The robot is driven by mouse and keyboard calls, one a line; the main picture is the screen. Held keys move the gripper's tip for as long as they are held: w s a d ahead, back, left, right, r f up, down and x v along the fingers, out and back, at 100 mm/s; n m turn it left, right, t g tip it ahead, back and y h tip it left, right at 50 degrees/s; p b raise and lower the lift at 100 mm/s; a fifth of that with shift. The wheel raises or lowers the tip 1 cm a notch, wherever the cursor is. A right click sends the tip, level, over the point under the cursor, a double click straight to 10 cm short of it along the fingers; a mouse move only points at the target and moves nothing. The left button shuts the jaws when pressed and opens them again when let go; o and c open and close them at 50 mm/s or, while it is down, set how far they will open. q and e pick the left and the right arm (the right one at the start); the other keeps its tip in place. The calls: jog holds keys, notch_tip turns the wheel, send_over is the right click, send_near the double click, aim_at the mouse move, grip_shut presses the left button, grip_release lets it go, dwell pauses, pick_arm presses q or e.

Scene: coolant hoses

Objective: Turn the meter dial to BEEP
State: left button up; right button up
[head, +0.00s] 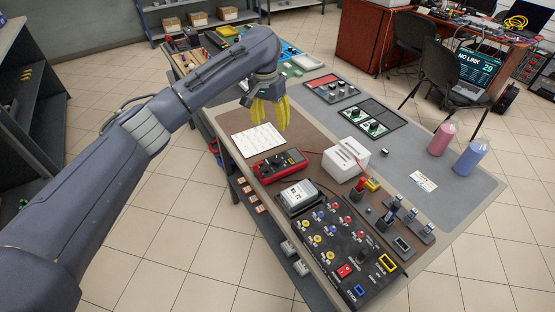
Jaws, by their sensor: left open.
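The red and black multimeter (279,165) lies flat on the brown mat of the bench. Its dial is too small to read, so I cannot tell where it points. My left gripper (268,117) has yellow fingers and hangs above the mat, beyond the meter and apart from it. Its fingers are spread and hold nothing. My right gripper is not in view.
A white sheet (257,140) lies behind the meter. A white box (346,159) stands to its right, with a red lead nearby. A black panel (337,240) with knobs and a display unit (299,195) are in front. Two bottles stand at the right.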

aim_at(277, 159)
pick_arm(q)
jog(key=shift+y, duration=0.7)
jog(key=f, duration=0.5)
jog(key=s+d+f, duration=0.1)
jog(key=f, duration=0.9)
jog(key=shift+s+d+f, duration=0.3)
jog(key=shift+s+d, duration=0.05)
grip_shut()
